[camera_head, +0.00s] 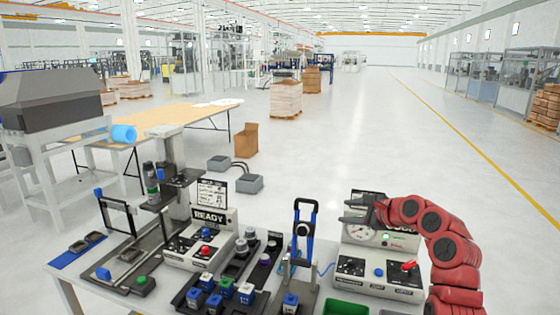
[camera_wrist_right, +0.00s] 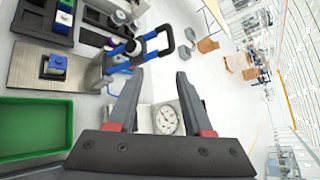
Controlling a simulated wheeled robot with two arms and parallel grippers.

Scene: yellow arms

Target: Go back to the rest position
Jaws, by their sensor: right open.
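My right gripper (camera_head: 362,208) is at the end of a red arm coming in from the right in the head view. It hangs in front of the white gauge box (camera_head: 352,265) at the table's right end. In the right wrist view its two dark fingers (camera_wrist_right: 158,92) stand apart with nothing between them. The round gauge (camera_wrist_right: 167,119) shows beyond and between the fingers. My left gripper does not show in either view.
The table holds a blue-handled press (camera_head: 303,240), a white box marked READY (camera_head: 205,238), a tray (camera_head: 195,300) of blue-and-white blocks and a green bin (camera_head: 345,308). The green bin also shows in the right wrist view (camera_wrist_right: 35,128). The floor to the right is clear.

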